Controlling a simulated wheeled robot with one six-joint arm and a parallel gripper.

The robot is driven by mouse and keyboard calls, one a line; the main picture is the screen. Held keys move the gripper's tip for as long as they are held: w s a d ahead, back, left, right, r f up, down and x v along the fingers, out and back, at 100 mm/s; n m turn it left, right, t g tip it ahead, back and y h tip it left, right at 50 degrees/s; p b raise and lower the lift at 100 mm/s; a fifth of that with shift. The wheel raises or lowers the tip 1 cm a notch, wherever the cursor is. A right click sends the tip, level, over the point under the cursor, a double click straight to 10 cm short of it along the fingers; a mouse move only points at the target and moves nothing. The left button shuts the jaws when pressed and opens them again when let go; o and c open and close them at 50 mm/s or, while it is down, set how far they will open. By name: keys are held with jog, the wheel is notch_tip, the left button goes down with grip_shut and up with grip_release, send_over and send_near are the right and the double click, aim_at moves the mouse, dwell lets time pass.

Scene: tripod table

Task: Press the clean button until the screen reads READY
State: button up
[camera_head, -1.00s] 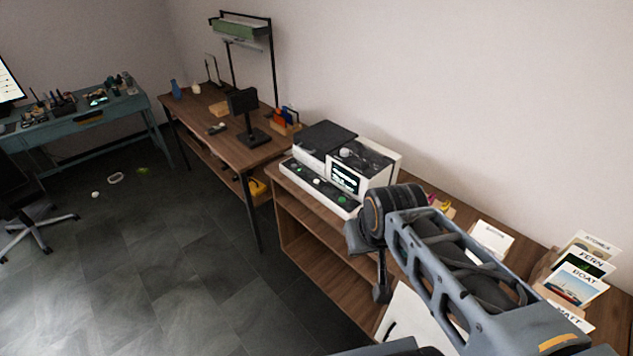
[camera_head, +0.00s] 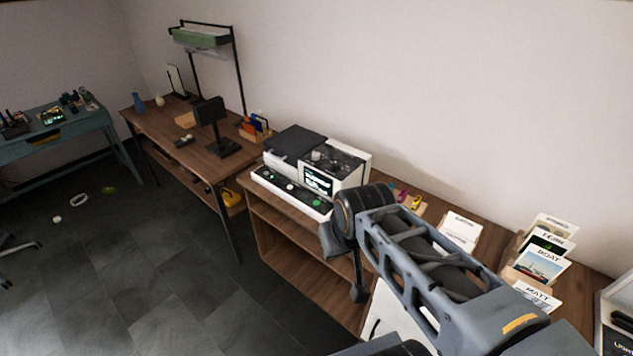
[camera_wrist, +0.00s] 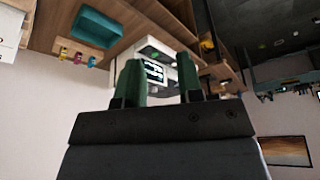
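A white machine with a black top (camera_head: 295,142) stands on the wooden desk in the head view. Its dark screen (camera_head: 318,181) carries pale green-white text too small to read. A sloped front panel holds a few buttons, among them a green one (camera_head: 316,203) and a paler one (camera_head: 290,187); their labels are unreadable. In the wrist view, turned upside down, the screen (camera_wrist: 153,71) shows between the two green fingers of my gripper (camera_wrist: 160,78). The fingers are apart with nothing between them. My gripper is apart from the machine.
Small coloured items (camera_head: 409,200) and cards in holders (camera_head: 541,263) stand on the desk (camera_head: 400,180) right of the machine. A second wooden table (camera_head: 160,124) with a black stand (camera_head: 210,112) is to the left. The grey floor (camera_head: 150,270) in front is mostly clear.

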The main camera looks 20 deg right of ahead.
jog(key=shift+c, duration=0.5)
grip_shut()
dwell(1.1)
